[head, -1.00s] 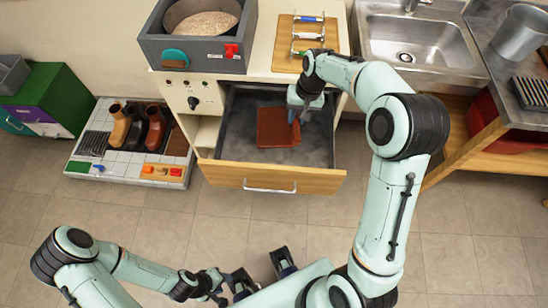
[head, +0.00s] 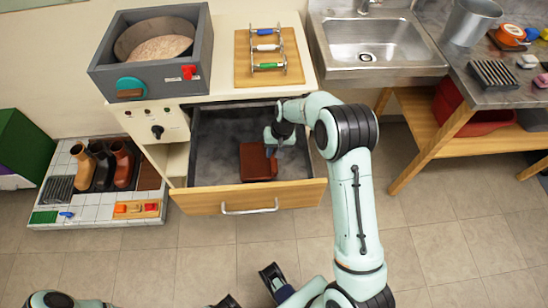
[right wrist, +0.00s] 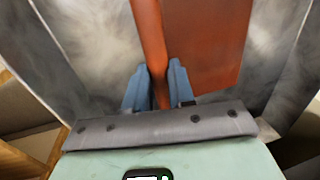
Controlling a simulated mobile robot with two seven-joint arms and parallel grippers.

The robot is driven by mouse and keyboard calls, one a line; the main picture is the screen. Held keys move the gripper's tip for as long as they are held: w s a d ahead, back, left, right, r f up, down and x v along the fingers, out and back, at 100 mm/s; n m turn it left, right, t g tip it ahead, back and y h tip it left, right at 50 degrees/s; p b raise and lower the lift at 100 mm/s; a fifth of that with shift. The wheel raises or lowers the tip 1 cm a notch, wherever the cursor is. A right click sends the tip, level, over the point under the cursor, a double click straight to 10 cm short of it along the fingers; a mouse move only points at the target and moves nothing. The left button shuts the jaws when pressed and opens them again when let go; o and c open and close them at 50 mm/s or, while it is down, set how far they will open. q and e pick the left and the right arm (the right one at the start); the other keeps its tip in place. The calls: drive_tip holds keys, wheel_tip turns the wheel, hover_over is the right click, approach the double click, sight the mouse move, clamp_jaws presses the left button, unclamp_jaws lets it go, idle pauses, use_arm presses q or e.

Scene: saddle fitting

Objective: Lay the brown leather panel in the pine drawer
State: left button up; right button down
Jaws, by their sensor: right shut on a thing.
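The brown leather panel (head: 256,162) is in the open pine drawer (head: 228,198), over the front right part of its grey floor. My right gripper (head: 272,150) reaches down into the drawer at the panel's right side. In the right wrist view, its blue fingers (right wrist: 158,88) are shut on a narrow brown strip of the panel (right wrist: 152,45). A wider brown face (right wrist: 205,45) shows to the right of that strip. I cannot tell whether the panel touches the floor all over.
A grey box (head: 150,55) and a wooden board with coloured-handled tools (head: 268,60) stand on the counter above the drawer. A sink (head: 375,45) is to the right. Boots (head: 100,165) stand on a tiled platform at left. The drawer's left half is empty.

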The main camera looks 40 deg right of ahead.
wheel_tip(320, 180, down, 4)
drive_tip(key=shift+f, duration=0.1)
drive_tip(key=c, duration=1)
unclamp_jaws()
drive_tip(key=shift+o, duration=0.2)
wheel_tip(320, 180, up, 12)
drive_tip(key=s+d, duration=0.1)
drive_tip(key=d, duration=0.1)
drive_tip(key=shift+p, duration=0.4)
drive_tip(key=shift+s+f, duration=0.1)
